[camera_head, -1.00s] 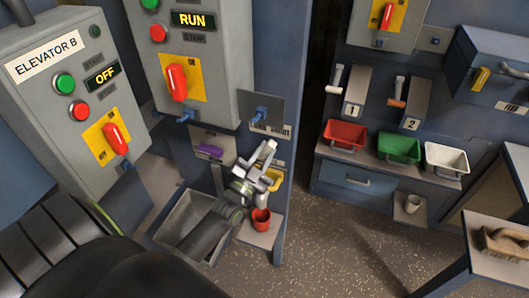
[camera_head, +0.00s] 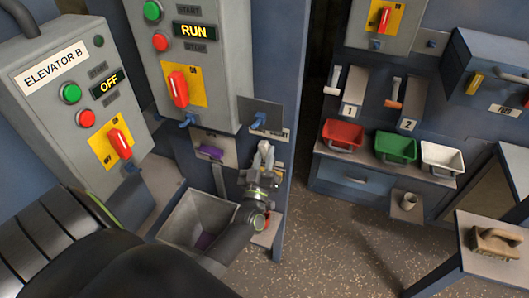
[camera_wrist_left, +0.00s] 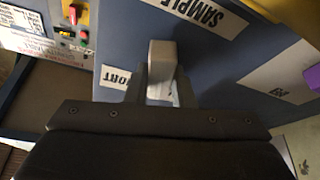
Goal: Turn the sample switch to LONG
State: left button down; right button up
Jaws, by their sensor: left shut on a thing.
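My left gripper (camera_head: 265,152) is at the lower panel of the middle cabinet. It is shut on the grey sample switch handle (camera_wrist_left: 162,58), which stands between the fingers in the left wrist view. The SAMPLE label (camera_wrist_left: 200,12) is beside the handle. To the left of the fingers is a label (camera_wrist_left: 118,78) of which only "ORT" can be read. No LONG label can be made out, and my fingers hide the base of the handle. My right gripper is not in view.
A grey bin (camera_head: 196,218) stands below the panel, left of my left wrist. A purple handle (camera_head: 210,152) and a blue knob (camera_head: 260,119) are close by. Elevator B's box (camera_head: 70,95) shows OFF. Red, green and white trays (camera_head: 442,157) sit at the right.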

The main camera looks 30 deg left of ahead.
pick_arm(q)
jog(key=shift+n+g+y+p, duration=0.3)
jog(key=shift+n+g+y, duration=0.15)
jog(key=shift+n, duration=0.65)
jog(key=shift+n+g+y+p, duration=0.25)
jog(key=shift+n+g+y, duration=0.15)
jog(key=shift+n, duration=0.7)
jog(key=c, duration=1.2)
grip_release()
jog(key=shift+c, duration=0.2)
